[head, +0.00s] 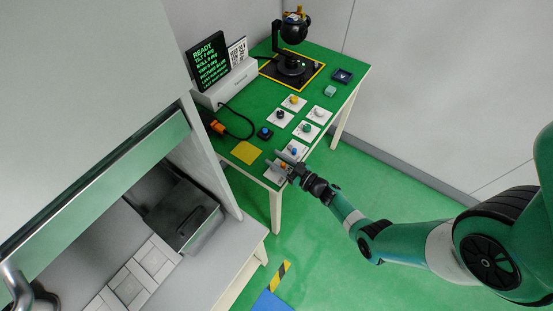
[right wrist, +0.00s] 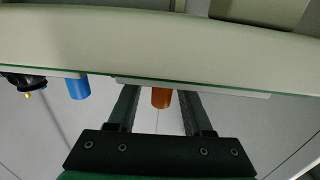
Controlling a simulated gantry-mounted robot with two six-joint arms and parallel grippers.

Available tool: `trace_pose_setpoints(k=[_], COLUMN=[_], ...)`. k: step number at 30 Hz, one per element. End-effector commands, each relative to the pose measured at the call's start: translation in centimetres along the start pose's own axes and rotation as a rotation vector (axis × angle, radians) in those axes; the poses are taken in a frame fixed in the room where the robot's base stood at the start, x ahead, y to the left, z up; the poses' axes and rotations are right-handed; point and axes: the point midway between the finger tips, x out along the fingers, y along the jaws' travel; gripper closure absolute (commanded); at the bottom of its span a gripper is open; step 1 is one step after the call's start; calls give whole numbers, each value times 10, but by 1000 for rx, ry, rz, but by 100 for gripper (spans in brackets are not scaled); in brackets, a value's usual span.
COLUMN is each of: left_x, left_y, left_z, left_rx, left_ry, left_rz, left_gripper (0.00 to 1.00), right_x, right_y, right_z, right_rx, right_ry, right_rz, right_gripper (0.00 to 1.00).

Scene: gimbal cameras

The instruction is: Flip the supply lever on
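An orange lever (head: 284,166) shows on a white plate (head: 272,172) at the near end of the green table, partly covered by my right gripper (head: 281,161). In the right wrist view the orange lever (right wrist: 161,98) is between the two spread fingers of my right gripper (right wrist: 158,93), with a gap on both sides. The gripper is open and is not closed on it. A blue lever (right wrist: 77,87) stands beside it, outside the fingers. Any label for the supply lever is too small to read. My left gripper is not in view.
Several white plates with coloured knobs (head: 311,128) stand further back on the table (head: 262,97). A yellow square (head: 246,152) lies at the left edge. A black gimbal device (head: 292,65) and a display reading READY (head: 209,65) stand at the back.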

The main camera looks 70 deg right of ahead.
Motion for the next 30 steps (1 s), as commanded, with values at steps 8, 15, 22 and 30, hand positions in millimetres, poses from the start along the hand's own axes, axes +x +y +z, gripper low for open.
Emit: trace_pose_setpoints(k=[8, 15, 22, 30], left_x=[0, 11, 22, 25], left_y=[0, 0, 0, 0], left_z=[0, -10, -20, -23], left_rx=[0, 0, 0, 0], left_ry=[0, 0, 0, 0], left_rz=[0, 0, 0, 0], left_gripper=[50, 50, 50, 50], right_x=[-1, -30, -86, -116], right_y=[0, 1, 2, 0], right_z=[0, -3, -2, 0], right_rx=[0, 2, 2, 1], right_ry=[-1, -5, -3, -1], right_rz=[1, 6, 9, 3], right_gripper=[48, 48, 48, 48])
